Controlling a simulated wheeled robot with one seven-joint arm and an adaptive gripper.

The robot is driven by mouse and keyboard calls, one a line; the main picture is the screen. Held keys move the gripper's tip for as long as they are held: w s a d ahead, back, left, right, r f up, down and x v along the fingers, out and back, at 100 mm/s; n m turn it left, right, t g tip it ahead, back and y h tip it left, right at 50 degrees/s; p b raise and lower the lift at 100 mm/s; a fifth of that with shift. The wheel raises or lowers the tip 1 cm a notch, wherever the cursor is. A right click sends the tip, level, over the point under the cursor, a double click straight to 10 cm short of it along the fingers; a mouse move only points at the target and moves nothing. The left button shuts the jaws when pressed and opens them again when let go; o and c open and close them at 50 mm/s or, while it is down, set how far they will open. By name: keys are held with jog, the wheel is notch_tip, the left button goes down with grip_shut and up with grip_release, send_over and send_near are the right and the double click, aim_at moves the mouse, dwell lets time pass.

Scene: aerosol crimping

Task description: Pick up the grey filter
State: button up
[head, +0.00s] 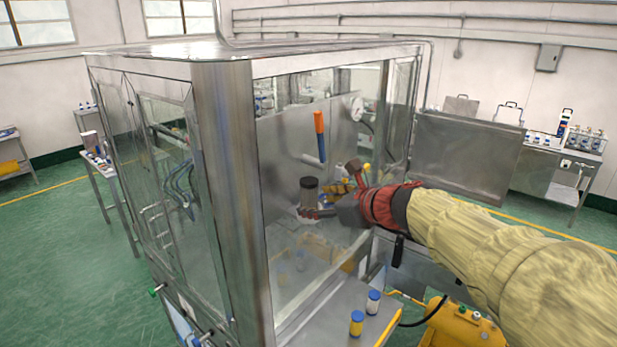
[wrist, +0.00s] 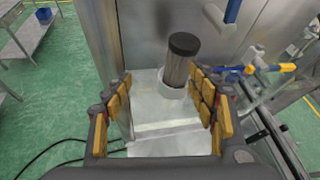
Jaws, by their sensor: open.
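The grey filter (wrist: 180,66) is an upright cylinder with a dark cap, seated in a white round holder (wrist: 173,91) on a pale surface. It also shows inside the metal cabinet in the head view (head: 309,189). My gripper (wrist: 164,105) is open, with yellow-padded fingers left and right. The filter stands ahead of the fingers, closer to the right finger in the wrist view; whether that finger touches it I cannot tell. In the head view my gripper (head: 335,192) reaches into the cabinet beside the filter.
The cabinet's steel corner post (head: 228,200) stands left of my arm. An orange-and-blue handle (head: 320,136) hangs above the filter. Blue-and-yellow fittings (wrist: 262,68) lie right of the filter. Two small cans, one yellow (head: 356,323) and one blue and white (head: 373,302), stand on the front ledge.

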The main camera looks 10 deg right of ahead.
aim_at(315, 189)
jog(key=shift+w+d+r+m+t+p, duration=0.3)
jog(key=shift+w+d+r+m+p, duration=0.1)
jog(key=shift+w+d+r+m, duration=0.5)
jog(key=x, duration=0.5)
jog(key=p+x, duration=0.1)
jog(key=x, duration=0.2)
jog(key=shift+w+d+f, duration=0.1)
jog(key=shift+w+d, duration=0.05)
jog(key=shift+d, duration=0.2)
jog(key=shift+c, duration=0.4)
jog(key=c, duration=1.2)
